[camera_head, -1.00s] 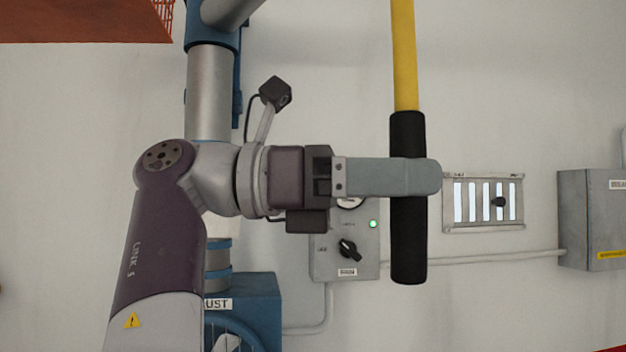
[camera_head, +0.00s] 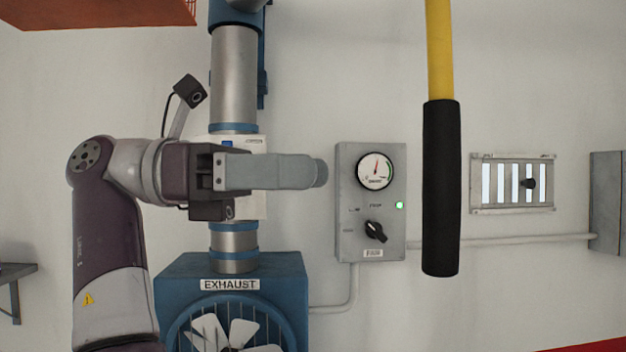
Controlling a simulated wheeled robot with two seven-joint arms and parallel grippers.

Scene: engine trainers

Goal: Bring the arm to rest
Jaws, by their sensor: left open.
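My left arm comes in from the lower left. Its gripper (camera_head: 318,173) points to the right and is open and empty. It is seen side-on, so one finger largely hides the other. The fingertips lie to the left of the grey control box (camera_head: 345,190) in the picture, apart from the hanging yellow bar with the black grip (camera_head: 441,190). My right gripper is not in view.
The control box carries a gauge (camera_head: 375,170), a black knob (camera_head: 375,231) and a lit green lamp (camera_head: 400,205). A blue exhaust fan (camera_head: 285,275) and its duct (camera_head: 234,80) stand behind the arm. A slotted vent (camera_head: 512,205) is on the wall at the right.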

